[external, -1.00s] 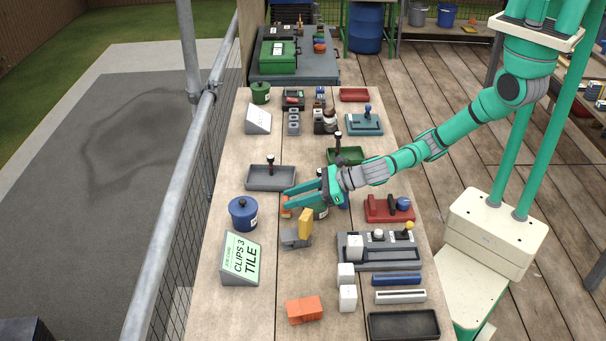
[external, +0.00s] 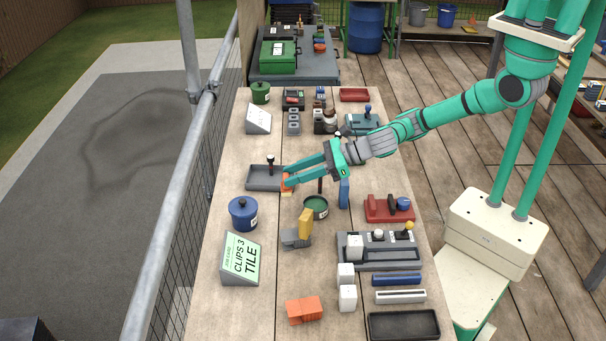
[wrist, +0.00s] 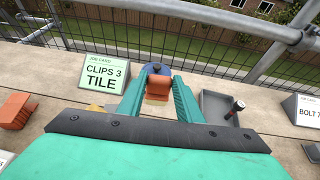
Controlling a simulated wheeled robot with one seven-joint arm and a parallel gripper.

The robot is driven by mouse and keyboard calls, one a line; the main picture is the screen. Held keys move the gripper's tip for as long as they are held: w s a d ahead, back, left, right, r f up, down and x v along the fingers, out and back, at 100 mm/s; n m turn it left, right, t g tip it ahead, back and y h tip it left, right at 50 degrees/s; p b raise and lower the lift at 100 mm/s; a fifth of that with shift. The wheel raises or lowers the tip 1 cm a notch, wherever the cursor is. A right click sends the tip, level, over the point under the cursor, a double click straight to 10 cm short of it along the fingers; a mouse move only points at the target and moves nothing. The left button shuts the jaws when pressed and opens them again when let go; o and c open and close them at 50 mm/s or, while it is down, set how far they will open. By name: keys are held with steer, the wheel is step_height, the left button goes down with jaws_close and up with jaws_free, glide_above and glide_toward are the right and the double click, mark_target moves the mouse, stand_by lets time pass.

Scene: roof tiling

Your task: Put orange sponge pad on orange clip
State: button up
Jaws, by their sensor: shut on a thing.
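My gripper (external: 288,182) is shut on the orange sponge pad (wrist: 158,88), which has an orange upper part and a tan lower part. The pad also shows at the fingertips in the external view (external: 287,184), beside the right edge of the grey tray in the picture. It seems held above the bench, but the height is hard to judge. An orange blocky piece (external: 304,309), which looks like the orange clip, lies on the near part of the bench. It also shows at the left edge of the wrist view (wrist: 14,109), well apart from my gripper.
A grey tray (external: 262,184), a blue lidded pot (external: 240,212), a green cup (external: 316,209) and a yellow-topped grey piece (external: 297,236) surround my gripper. A "CLIPS 3 TILE" card (external: 241,258) stands left of the orange piece. White blocks (external: 347,298) stand to its right.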

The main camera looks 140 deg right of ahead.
steer(key=w+a+r+n+t+y, duration=0.1)
steer(key=w+a+r+n+y, duration=0.15)
steer(key=a, duration=0.65)
steer(key=w+a+r+n+t+y, duration=0.1)
steer(key=w+a+r+n+y, duration=0.2)
steer(key=a, duration=0.6)
steer(key=w+a+r+n+t+y, duration=0.1)
steer(key=a+n+y, duration=0.25)
steer(key=a, duration=0.55)
glide_above(311, 299)
steer(key=shift+m, duration=0.4)
step_height(311, 299, down, 10)
steer(key=shift+w+f, duration=0.1)
steer(key=shift+f, duration=1.55)
steer(key=o, duration=1)
steer(key=shift+f, duration=0.15)
steer(key=shift+o, duration=0.2)
